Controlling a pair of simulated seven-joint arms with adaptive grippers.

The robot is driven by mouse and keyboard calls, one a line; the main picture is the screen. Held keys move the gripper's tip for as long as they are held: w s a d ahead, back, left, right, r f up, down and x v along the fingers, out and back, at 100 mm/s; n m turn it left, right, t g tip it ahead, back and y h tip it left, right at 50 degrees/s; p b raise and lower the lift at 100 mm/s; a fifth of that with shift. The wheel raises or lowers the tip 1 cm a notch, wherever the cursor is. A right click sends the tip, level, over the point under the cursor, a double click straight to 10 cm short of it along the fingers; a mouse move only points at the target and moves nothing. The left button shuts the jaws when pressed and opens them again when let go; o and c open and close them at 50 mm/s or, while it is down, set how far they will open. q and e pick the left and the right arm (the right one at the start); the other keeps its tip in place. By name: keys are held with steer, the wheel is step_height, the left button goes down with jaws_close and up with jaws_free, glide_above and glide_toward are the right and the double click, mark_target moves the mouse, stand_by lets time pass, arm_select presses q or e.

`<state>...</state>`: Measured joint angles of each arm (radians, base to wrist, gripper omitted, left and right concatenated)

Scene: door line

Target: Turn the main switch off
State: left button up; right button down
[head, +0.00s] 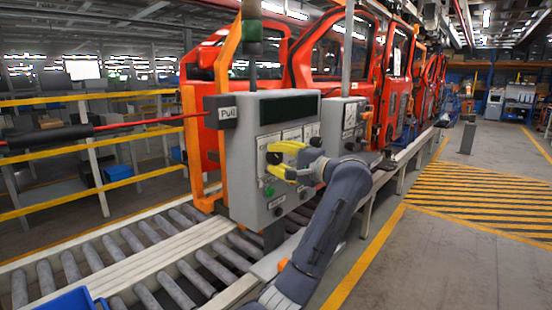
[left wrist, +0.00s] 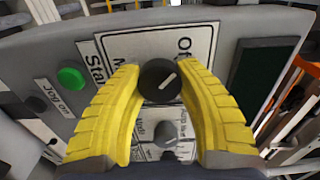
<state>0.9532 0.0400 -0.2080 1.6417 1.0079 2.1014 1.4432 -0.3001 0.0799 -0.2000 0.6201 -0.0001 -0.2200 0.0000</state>
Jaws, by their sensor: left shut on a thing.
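The main switch (left wrist: 157,82) is a round black knob with a white line on a white label plate (left wrist: 120,44). The line slants up and right in the left wrist view, and part of a word starting "Of" shows above the knob. My left gripper (left wrist: 161,70) has its yellow fingers on both sides of the knob and is shut on it. In the head view the left gripper (head: 270,159) is at the front of the grey control box (head: 240,181), and the knob is hard to make out there. My right gripper is not in view.
A green button (left wrist: 70,77) beside a "Start" label and a small grey knob (left wrist: 166,132) sit close to the fingers. A "Pull" box (head: 227,112) with a red cord is on the box's left side. A roller conveyor (head: 130,265) runs below.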

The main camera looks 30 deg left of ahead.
arm_select(q)
steer(key=o, duration=1.3)
steer(key=shift+c, duration=0.2)
steer(key=s+d, duration=0.1)
steer(key=d, duration=1)
steer(key=shift+s+d, duration=0.35)
steer(key=shift+d, duration=0.05)
